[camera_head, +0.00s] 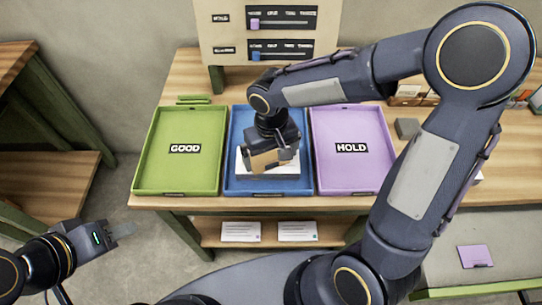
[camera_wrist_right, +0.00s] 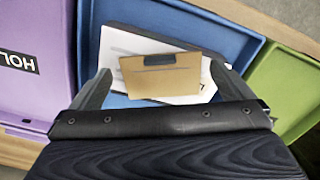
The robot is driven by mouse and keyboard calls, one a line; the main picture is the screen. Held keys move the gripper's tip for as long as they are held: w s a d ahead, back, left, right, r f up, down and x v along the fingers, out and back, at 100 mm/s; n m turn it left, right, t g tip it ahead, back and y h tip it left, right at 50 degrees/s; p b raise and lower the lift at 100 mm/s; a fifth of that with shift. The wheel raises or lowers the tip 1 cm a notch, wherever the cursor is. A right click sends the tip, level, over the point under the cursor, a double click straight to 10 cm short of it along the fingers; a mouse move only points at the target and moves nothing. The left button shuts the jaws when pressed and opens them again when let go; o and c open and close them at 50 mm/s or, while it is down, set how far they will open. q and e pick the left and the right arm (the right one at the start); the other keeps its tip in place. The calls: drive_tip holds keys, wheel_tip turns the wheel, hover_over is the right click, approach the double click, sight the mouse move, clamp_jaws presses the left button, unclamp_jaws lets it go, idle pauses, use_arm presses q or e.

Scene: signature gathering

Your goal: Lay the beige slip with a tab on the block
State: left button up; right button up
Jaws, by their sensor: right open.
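The beige slip (camera_head: 264,161) lies in the blue tray on a white stack (camera_head: 303,171). In the right wrist view the slip (camera_wrist_right: 160,78) has a dark tab at its upper edge and overlaps the white stack (camera_wrist_right: 115,45). My right gripper (camera_head: 268,153) is over the blue tray. Its fingers (camera_wrist_right: 160,70) are open, one to each side of the slip; I cannot tell whether they touch anything. A grey block (camera_head: 407,128) sits on the table right of the purple tray. My left gripper (camera_head: 120,230) is at lower left, away from the table; its opening is unclear.
The blue tray (camera_head: 233,123) stands between the green GOOD tray (camera_head: 180,120) and the purple HOLD tray (camera_head: 345,120). A slider board (camera_head: 232,36) stands behind. White cards (camera_head: 240,232) lie on the lower shelf. A purple slip (camera_head: 475,256) lies on a surface at lower right.

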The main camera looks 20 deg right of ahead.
wheel_tip(320, 180, up, 10)
drive_tip(key=s+d+m+t+y, duration=0.3)
drive_tip(key=s+d+t, duration=0.2)
drive_tip(key=s, duration=0.9)
drive_tip(key=d, duration=0.3)
drive_tip(key=shift+s+d+r+t+y+p, duration=0.25)
drive_tip(key=shift+s+r+t+y+p, duration=0.05)
drive_tip(key=shift+s+y+p, duration=0.1)
